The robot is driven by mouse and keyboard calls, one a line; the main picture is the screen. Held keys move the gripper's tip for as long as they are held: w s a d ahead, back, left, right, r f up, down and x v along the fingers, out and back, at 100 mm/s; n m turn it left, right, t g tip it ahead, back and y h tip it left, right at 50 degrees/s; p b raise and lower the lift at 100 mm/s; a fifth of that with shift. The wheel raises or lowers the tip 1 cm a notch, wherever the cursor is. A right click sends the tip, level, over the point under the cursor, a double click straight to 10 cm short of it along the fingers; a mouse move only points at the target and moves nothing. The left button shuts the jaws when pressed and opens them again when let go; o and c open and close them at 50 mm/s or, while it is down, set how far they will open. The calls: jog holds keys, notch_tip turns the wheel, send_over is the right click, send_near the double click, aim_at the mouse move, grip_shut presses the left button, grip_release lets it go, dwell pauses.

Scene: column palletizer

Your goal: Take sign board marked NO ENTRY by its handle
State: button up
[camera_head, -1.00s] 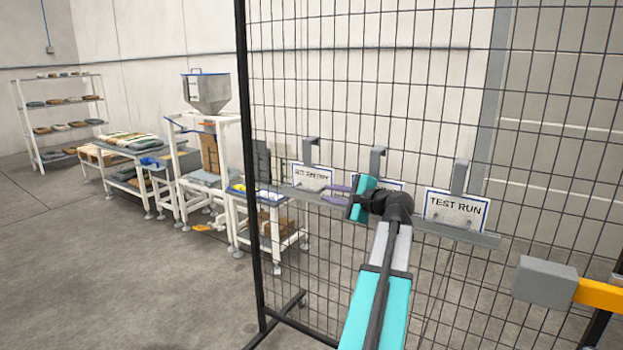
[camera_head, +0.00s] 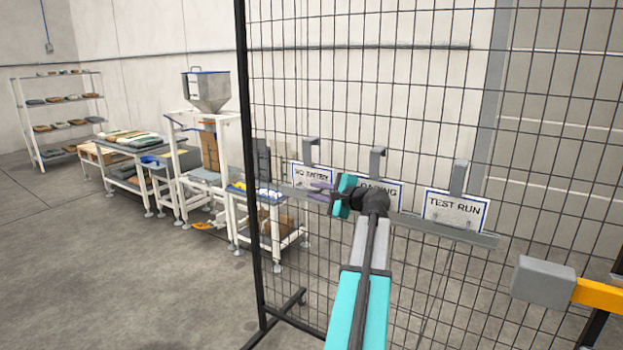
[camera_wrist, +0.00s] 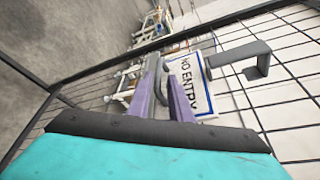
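The NO ENTRY sign board (camera_head: 312,174) is white with a blue edge and hangs at the left of the rail on the mesh fence. A grey hooked bracket (camera_head: 311,149) rises above it. In the wrist view the board (camera_wrist: 190,84) is tilted, with its bracket (camera_wrist: 240,54) to the right. My gripper (camera_head: 316,191) is in front of the board's lower right part, its two purple fingers apart and empty. In the wrist view the fingers (camera_wrist: 161,68) point toward the board's left edge.
A partly covered sign (camera_head: 384,193) hangs behind my wrist, and a TEST RUN sign (camera_head: 454,209) hangs to the right. All are along a grey rail (camera_head: 482,238) on the fence. Work tables and a hopper (camera_head: 207,92) stand beyond, at left. A grey-and-orange bar (camera_head: 545,282) juts in at right.

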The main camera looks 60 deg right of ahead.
aim_at(309, 190)
jog(key=shift+p+x, duration=0.65)
jog(key=shift+x, duration=1.85)
jog(key=shift+a+f, duration=0.1)
grip_shut()
